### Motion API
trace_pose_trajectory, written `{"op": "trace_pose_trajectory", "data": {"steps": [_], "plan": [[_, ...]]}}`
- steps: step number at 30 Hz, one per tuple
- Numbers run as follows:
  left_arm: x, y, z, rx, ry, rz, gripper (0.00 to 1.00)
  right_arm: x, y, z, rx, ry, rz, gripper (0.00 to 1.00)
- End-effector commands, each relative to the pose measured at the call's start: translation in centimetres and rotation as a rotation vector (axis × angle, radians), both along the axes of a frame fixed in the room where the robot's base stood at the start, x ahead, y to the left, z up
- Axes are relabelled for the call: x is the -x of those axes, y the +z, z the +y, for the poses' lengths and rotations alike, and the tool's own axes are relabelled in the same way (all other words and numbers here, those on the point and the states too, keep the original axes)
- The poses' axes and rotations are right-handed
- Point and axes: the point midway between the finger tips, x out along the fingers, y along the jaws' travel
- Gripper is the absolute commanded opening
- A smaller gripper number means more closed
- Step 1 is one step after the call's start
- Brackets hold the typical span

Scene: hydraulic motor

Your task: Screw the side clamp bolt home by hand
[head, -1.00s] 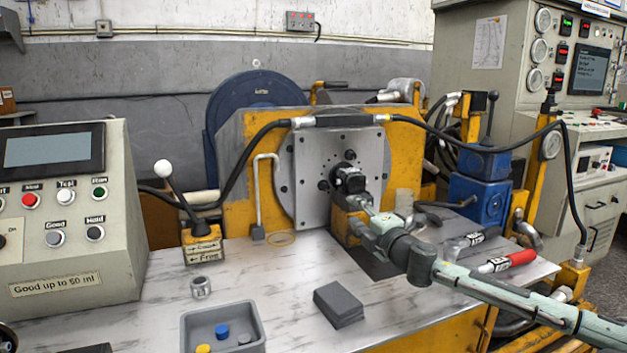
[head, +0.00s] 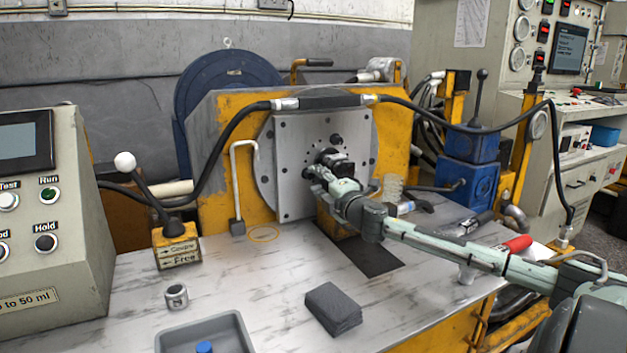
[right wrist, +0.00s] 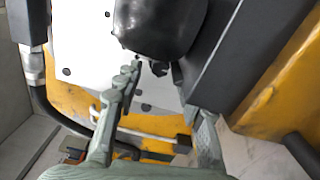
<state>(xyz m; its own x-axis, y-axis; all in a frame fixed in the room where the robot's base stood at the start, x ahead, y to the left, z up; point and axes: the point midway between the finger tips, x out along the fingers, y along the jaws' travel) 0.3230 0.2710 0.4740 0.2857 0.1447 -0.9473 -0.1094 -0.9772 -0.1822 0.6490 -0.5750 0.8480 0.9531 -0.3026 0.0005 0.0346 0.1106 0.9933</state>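The black hydraulic motor (head: 341,164) sits against the grey mounting plate (head: 293,140). In the right wrist view its rounded black body (right wrist: 160,25) fills the top middle. My right gripper (head: 318,180) is at the near lower left of the motor. In the right wrist view, its two pale green fingers (right wrist: 166,95) are spread apart with a gap between them. A small dark part (right wrist: 159,68), possibly the side clamp bolt, shows under the motor near the left fingertip. I cannot tell whether a finger touches it. My left gripper is not in view.
A black hose (head: 408,103) arches over the plate. A lever with a white knob (head: 125,162), a small metal cup (head: 176,297), a grey tray (head: 238,322) and dark folded cloths (head: 333,308) are on the bench.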

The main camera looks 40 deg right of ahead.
Motion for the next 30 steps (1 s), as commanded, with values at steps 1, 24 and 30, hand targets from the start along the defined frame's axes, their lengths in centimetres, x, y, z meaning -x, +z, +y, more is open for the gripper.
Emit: {"op": "trace_pose_trajectory", "data": {"steps": [1, 24, 30], "plan": [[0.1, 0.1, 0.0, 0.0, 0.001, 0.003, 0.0, -0.6, 0.2, -0.3, -0.001, -0.003, -0.003, 0.39], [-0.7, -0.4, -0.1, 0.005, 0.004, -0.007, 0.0, -2.4, -0.1, -0.7, -0.001, 0.0, 0.001, 0.21], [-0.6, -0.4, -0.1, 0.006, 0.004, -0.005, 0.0, -2.4, -0.1, -0.7, -0.001, 0.0, 0.001, 0.0]]}}
